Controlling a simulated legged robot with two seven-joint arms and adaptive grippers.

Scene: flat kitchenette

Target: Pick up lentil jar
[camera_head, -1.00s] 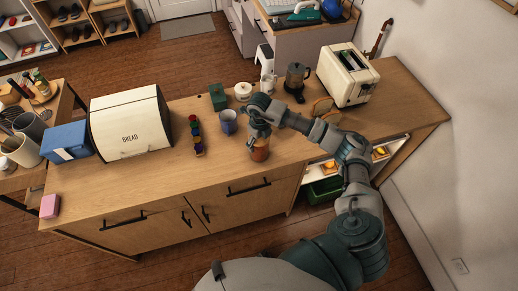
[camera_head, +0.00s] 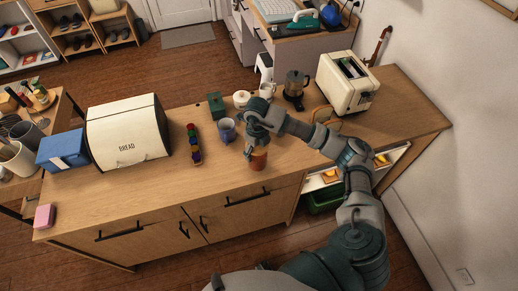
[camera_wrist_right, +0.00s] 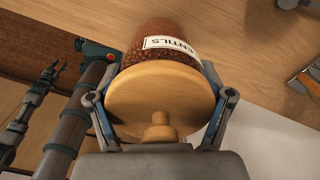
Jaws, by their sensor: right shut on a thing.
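The lentil jar (camera_head: 258,160) is a reddish-brown jar near the front edge of the wooden counter, right of the blue mug. In the right wrist view the jar (camera_wrist_right: 165,42) shows a white label with "ENTILS" readable and a round wooden lid with a knob (camera_wrist_right: 160,95). My right gripper (camera_head: 254,145) comes down on the jar from above. Its two fingers lie on either side of the lid and it is shut on the jar. I cannot tell whether the jar's base touches the counter.
A blue mug (camera_head: 227,130), a row of coloured pods (camera_head: 193,145) and a bread box (camera_head: 127,132) stand to the left on the counter (camera_head: 130,195). A coffee pot (camera_head: 295,85) and a toaster (camera_head: 346,80) stand at the back right. The front left counter is mostly clear.

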